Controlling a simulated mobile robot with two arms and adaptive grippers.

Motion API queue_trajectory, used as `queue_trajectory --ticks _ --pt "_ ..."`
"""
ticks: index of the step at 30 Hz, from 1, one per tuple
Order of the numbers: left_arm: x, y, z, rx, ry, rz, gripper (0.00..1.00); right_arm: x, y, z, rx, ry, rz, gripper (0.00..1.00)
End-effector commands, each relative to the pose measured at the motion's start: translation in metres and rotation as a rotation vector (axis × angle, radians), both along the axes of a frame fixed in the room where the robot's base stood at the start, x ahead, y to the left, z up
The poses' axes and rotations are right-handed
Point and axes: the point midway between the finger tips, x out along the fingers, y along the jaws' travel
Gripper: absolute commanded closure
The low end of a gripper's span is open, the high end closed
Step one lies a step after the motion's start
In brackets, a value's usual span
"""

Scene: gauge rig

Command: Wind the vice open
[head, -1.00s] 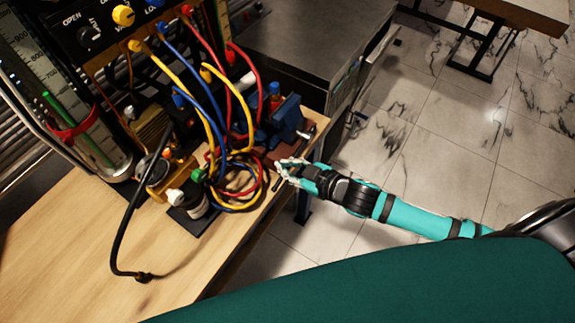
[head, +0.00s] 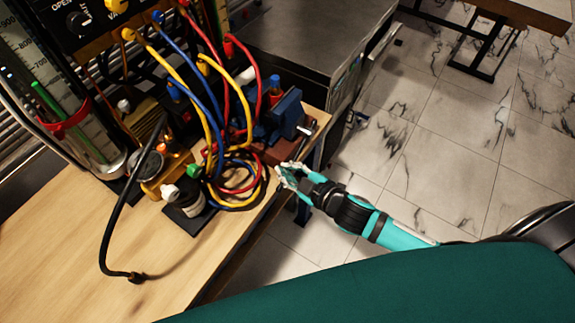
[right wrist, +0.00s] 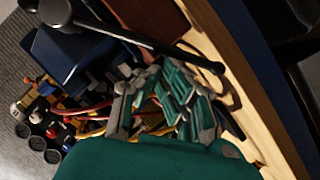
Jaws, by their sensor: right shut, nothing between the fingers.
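The blue vice (head: 284,116) stands on a reddish-brown base near the bench's right corner. In the right wrist view the blue vice body (right wrist: 78,58) is at the upper left, with its dark handle bar (right wrist: 150,42) slanting across the top and ending in a round knob. My right gripper (head: 281,173) is shut and empty, at the bench edge just in front of the vice. Its fingers (right wrist: 165,100) fill the middle of the right wrist view, below the bar and apart from it as far as I can tell. My left gripper is out of view.
Yellow, red and blue hoses (head: 238,175) loop beside the vice, left of my right gripper. A small bottle (head: 190,196) and a black cable (head: 112,230) are on the wooden bench (head: 70,250). Open floor lies right of the bench.

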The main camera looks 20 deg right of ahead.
Motion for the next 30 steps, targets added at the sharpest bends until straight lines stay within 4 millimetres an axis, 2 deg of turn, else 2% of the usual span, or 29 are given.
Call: queue_trajectory --ticks 1,10,30 --pt "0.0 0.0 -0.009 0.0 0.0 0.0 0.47 0.0 -0.001 -0.009 -0.023 -0.017 -0.003 1.0" --pt "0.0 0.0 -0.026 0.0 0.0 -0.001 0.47 0.004 -0.005 -0.021 -0.132 -0.102 -0.001 1.0" --pt "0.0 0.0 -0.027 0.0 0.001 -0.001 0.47 0.005 -0.006 -0.02 -0.161 -0.126 0.0 1.0"
